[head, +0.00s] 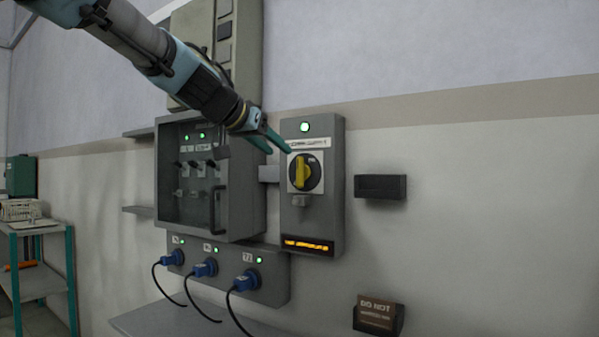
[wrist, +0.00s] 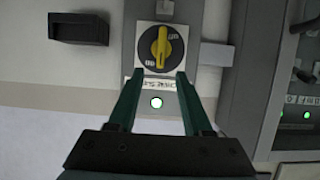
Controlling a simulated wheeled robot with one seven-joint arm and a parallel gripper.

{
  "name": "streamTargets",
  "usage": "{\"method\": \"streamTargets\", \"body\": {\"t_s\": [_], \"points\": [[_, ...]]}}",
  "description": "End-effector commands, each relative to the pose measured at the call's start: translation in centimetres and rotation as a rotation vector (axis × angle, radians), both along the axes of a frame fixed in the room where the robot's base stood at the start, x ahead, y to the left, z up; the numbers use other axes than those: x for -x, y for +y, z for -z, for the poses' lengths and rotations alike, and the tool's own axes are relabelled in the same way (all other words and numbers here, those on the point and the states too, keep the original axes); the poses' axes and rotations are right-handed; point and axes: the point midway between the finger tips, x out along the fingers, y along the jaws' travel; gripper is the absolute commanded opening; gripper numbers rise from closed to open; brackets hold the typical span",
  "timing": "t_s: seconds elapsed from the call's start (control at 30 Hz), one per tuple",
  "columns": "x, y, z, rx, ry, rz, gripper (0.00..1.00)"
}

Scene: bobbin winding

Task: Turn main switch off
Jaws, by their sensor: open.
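The main switch (head: 303,173) is a yellow rotary handle on a black disc with a pale square plate, on a narrow grey wall box (head: 321,220). Its handle stands about upright in the head view. It also shows in the wrist view (wrist: 161,48), lying just past my fingertips. A lit green lamp (head: 305,127) sits above a label on the same box. My gripper (head: 279,145) is open and empty in front of the box's upper part. In the wrist view its two teal fingers (wrist: 156,75) are spread, framing the label and the lamp below the handle.
A grey cabinet (head: 170,225) with small switches and green lights stands left of the box. Below it, a socket panel (head: 274,285) holds blue plugs with black cables. A dark wall holder (head: 380,187) is to the right. A teal-legged table (head: 44,278) stands far left.

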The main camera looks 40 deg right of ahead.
Motion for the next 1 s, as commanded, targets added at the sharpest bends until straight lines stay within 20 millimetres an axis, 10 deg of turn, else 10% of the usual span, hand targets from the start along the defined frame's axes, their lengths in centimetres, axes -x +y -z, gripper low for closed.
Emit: {"method": "streamTargets", "body": {"t_s": [0.5, 1.0], "points": [[-2.1, -7.6, 3.1, -0.003, 0.004, -0.001, 0.50], [-2.5, -8.9, 3.9, -0.003, 0.000, -0.004, 0.48]]}}
